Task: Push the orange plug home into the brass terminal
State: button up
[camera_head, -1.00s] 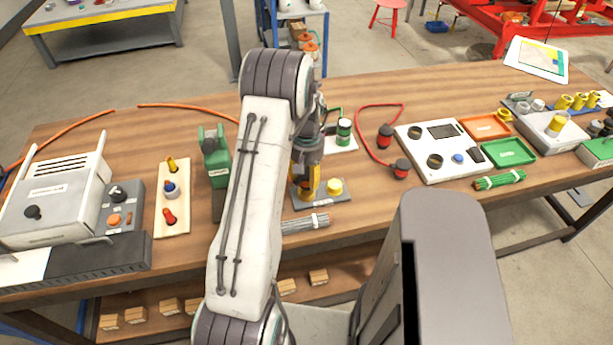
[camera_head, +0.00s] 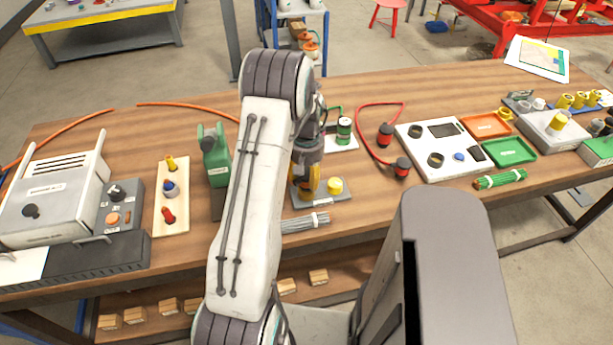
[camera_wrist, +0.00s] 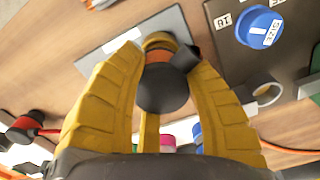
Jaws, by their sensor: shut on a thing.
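The orange plug (camera_wrist: 158,56) shows in the wrist view as an orange band with a dark rounded end facing the camera. The yellow fingers of my gripper (camera_wrist: 160,58) stand on both sides of it and are shut on it. The brass terminal (camera_wrist: 156,38) shows just beyond the orange band, on a grey plate (camera_wrist: 105,47). Plug and terminal look in line, but I cannot tell how deep the plug sits. In the head view my gripper (camera_head: 308,183) is low over the grey plate (camera_head: 332,199), left of a yellow knob (camera_head: 335,186); the plug is mostly hidden there.
A green device (camera_head: 216,160) stands close left of my gripper. A bundle of grey rods (camera_head: 304,223) lies in front of the plate. A green can (camera_head: 344,131) stands behind. A red cable (camera_head: 362,140) with dark-and-red ends lies to the right. Bare wood shows between them.

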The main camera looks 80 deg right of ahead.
jog(key=shift+f+b, duration=1.05)
jog(key=shift+f, duration=0.25)
jog(key=o, duration=1.3)
jog(key=shift+c, duration=0.2)
jog(key=shift+r, duration=6.05)
